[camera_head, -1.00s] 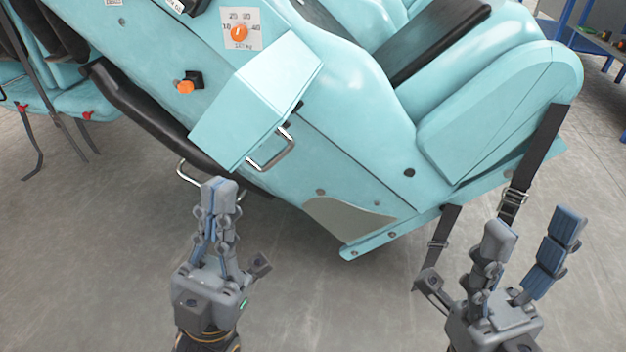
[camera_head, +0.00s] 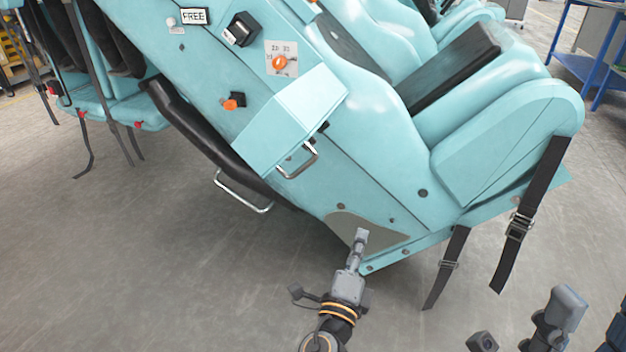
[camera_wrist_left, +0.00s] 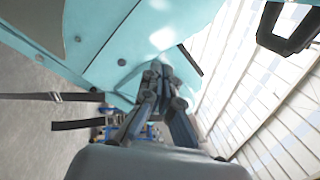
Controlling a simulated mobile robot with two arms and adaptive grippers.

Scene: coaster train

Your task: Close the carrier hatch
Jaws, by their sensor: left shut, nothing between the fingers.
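The pale teal carrier (camera_head: 385,140) fills the upper middle of the head view, tilted. On its side a boxy teal hatch panel (camera_head: 290,118) stands out from the body, with a metal handle (camera_head: 299,161) at its lower right corner. I cannot tell its hinge side or how far it is open. My left gripper (camera_head: 360,238) is shut and empty, below and right of the handle, in front of the carrier's grey lower patch and apart from the handle. In the left wrist view its fingers (camera_wrist_left: 165,85) point toward teal bodywork. My right gripper (camera_head: 590,318) is open and empty, partly cut off at lower right.
An orange knob (camera_head: 232,101), an orange dial (camera_head: 280,62) and a "FREE" label (camera_head: 194,16) are above the hatch. A metal bar (camera_head: 243,193) juts out below it. Black straps (camera_head: 530,215) hang at the right. Grey floor (camera_head: 130,250) is clear at the left.

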